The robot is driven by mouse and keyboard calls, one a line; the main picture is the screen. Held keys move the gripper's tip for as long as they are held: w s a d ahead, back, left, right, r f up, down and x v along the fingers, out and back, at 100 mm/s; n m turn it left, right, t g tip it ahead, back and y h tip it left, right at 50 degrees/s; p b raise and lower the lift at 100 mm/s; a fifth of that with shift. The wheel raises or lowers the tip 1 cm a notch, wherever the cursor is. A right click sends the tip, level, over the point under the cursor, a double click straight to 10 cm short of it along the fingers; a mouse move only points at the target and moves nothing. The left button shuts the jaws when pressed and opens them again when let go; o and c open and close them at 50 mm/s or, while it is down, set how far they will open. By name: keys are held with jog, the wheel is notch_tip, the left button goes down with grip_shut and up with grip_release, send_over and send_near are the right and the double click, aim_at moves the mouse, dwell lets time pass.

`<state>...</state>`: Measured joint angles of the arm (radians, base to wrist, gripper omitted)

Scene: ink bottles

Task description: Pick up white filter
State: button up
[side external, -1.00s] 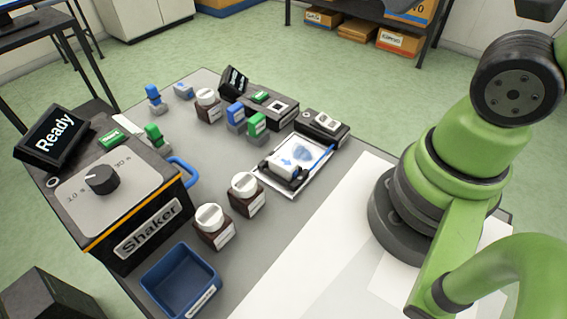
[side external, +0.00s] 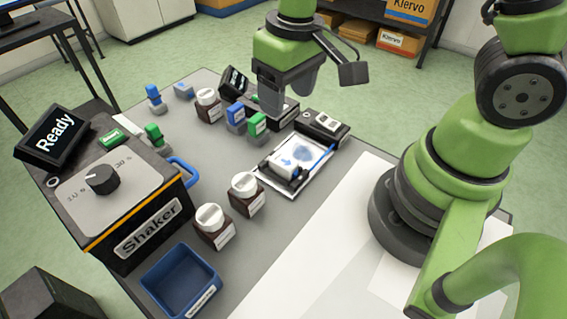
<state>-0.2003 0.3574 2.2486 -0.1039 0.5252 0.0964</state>
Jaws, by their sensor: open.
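I cannot tell for sure which thing is the white filter. A small white piece with a blue arrow (side external: 285,162) sits in a black holder on a white sheet with a blue blotch (side external: 304,152). Another small white piece (side external: 327,122) sits on top of a black box (side external: 340,135) just behind the sheet. My gripper (side external: 284,96) points down, open and empty, in the air at the back of the table. In the picture it is above and left of both white pieces and partly hides a black device.
Brown bottles with white caps (side external: 246,192) stand on the grey table, with blue and green blocks (side external: 257,125) behind. The shaker (side external: 120,200), reading "Ready", is at the left, and a blue bin (side external: 180,281) at the front.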

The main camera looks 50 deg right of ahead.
jog(key=g, duration=0.1)
send_over(283, 160)
jog(key=shift+n, duration=0.3)
jog(key=f, duration=0.7)
jog(key=shift+d+f, duration=0.2)
jog(key=shift+f, duration=0.05)
jog(key=shift+a+f, duration=0.2)
jog(key=shift+f, duration=2.9)
jog(key=c, duration=1)
